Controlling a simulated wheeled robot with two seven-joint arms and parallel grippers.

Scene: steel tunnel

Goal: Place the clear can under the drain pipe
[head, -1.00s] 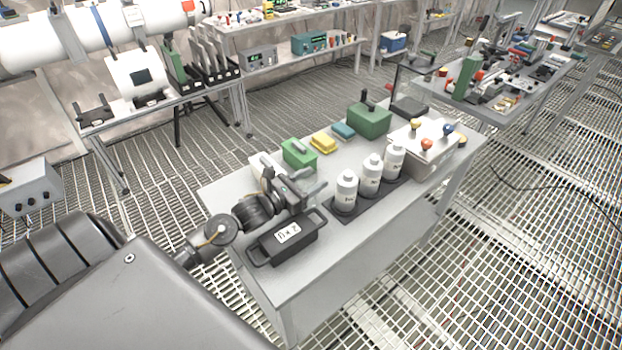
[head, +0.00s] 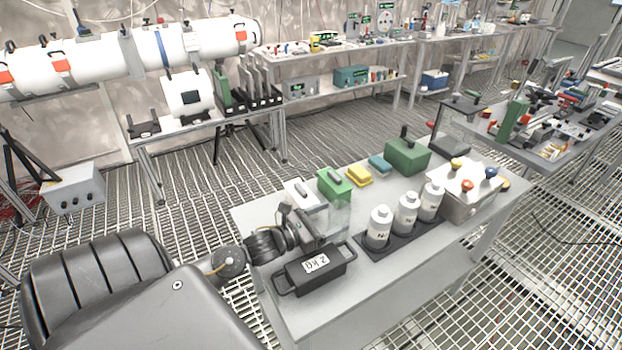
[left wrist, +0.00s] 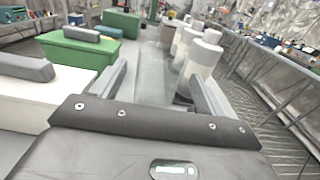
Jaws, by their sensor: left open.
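My left gripper (head: 322,232) is low over the near table, behind the black 2 kg weight, with its fingers apart. In the left wrist view the two fingertips (left wrist: 157,85) stand either side of a faint see-through shape, which looks like the clear can (left wrist: 155,72). In the head view the clear can (head: 339,217) shows faintly just beyond the fingers, in front of the green box. I cannot tell whether the fingers touch it. My right gripper is not in view. I cannot make out a drain pipe for certain.
The table also holds the black weight (head: 309,275), several white bottles (head: 379,228) in a dark rack, a green box (head: 334,184), a white box (head: 303,193) and a yellow box (head: 359,174). A large white tube (head: 120,55) runs along the back left.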

